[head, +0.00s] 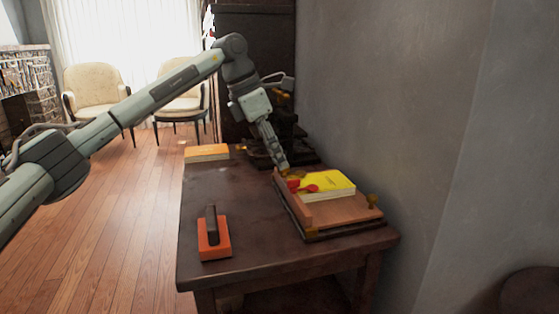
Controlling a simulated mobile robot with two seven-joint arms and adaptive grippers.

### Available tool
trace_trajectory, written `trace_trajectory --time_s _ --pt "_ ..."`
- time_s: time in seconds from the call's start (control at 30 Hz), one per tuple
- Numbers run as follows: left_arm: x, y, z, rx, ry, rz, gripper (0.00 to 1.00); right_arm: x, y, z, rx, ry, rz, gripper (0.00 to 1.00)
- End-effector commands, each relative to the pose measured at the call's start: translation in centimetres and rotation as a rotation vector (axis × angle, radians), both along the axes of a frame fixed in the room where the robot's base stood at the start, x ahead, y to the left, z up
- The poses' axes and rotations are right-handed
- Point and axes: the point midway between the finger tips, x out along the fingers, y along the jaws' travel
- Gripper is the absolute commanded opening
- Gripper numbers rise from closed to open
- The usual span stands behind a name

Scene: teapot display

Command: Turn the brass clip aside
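A wooden frame or tray (345,212) sits on the right part of the dark table. A yellow book (328,185) lies in it. A small brass-coloured piece (294,174) shows at its far left corner, beside my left gripper (284,167); it may be the brass clip. The gripper points down there, and its tips look close to or touching this piece. The fingers are too small to show whether they are open. My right gripper is out of view.
A red object (302,187) lies at the book's left edge. An orange block with a dark handle (214,238) stands at the table's (250,250) front left. An orange book (206,152) lies at the far left. Dark objects stand behind the gripper. A grey wall closes the right side.

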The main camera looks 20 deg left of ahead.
Motion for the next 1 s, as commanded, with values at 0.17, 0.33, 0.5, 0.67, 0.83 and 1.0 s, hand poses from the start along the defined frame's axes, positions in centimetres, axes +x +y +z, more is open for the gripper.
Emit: trace_trajectory --time_s 0.17,0.33,0.5,0.67,0.83,1.0 --pt "0.26 -0.44 -1.24 0.0 0.0 0.0 0.28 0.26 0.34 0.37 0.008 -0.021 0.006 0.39" --pt "0.3 -0.5 -1.37 -0.001 -0.001 0.0 0.28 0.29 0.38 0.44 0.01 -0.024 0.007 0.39" --pt "0.3 -0.5 -1.36 -0.001 -0.001 0.0 0.19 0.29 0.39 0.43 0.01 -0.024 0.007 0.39" --pt "0.31 -0.51 -1.36 -0.001 -0.001 0.0 0.0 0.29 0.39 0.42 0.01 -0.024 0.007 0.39" --pt "0.31 -0.51 -1.35 -0.001 -0.001 0.0 0.0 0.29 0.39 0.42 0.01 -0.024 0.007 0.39" --pt "0.28 -0.52 -1.34 -0.001 0.0 0.006 0.0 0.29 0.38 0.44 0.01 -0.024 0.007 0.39"
